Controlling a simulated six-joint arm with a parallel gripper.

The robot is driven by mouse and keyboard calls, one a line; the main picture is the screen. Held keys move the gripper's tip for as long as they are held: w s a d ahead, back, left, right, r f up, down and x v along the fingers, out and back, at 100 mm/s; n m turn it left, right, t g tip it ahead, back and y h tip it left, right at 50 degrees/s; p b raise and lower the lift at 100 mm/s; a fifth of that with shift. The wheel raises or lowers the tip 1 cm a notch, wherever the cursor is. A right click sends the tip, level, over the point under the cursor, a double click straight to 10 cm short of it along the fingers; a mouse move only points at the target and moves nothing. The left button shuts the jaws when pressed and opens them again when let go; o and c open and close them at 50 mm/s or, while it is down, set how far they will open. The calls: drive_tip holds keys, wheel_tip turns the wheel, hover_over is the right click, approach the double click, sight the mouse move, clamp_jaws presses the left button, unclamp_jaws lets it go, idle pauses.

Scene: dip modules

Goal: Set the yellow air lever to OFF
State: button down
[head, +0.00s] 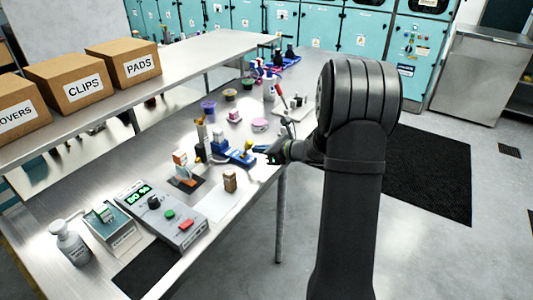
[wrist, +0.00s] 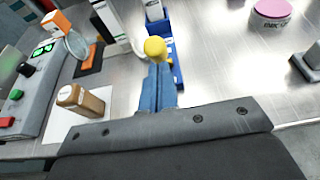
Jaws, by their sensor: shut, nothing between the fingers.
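The yellow air lever shows in the wrist view as a round yellow knob (wrist: 155,48), just beyond my fingertips. In the head view the yellow lever (head: 257,149) is beside the tip of my gripper (head: 270,155). A blue base (wrist: 168,28) lies behind the knob; it also shows in the head view (head: 240,158). My gripper (wrist: 157,68) is shut and empty, its two fingers side by side and pointing at the knob. I cannot tell whether they touch the knob. The lever's ON and OFF marks are not readable.
A brown bottle (wrist: 82,100) stands on a white sheet left of my gripper. A grey control box (head: 163,214) with buttons is nearer the front. A pink round tub (wrist: 271,10) stands to the right in the wrist view. Bare metal tabletop (wrist: 215,60) lies right of the blue base.

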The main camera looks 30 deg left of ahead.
sight(251, 142)
drive_tip(key=shift+a+r+h, duration=0.3)
drive_tip(key=shift+r+h, duration=0.1)
drive_tip(key=shift+h, duration=0.2)
idle(0.3)
drive_tip(key=a+h, duration=0.1)
drive_tip(key=a+r+h, duration=0.1)
drive_tip(key=shift+r+h, duration=0.25)
drive_tip(key=shift+h, duration=0.15)
drive_tip(key=a+h, duration=0.1)
drive_tip(key=a+r+h, duration=0.1)
drive_tip(key=h, duration=0.1)
drive_tip(key=shift+a, duration=0.25)
drive_tip(key=shift+a+r+h, duration=0.1)
drive_tip(key=shift+a+h, duration=0.2)
drive_tip(key=shift+a, duration=0.05)
drive_tip(key=shift+d, duration=0.1)
drive_tip(key=shift+r, duration=0.1)
drive_tip(key=shift+r, duration=0.7)
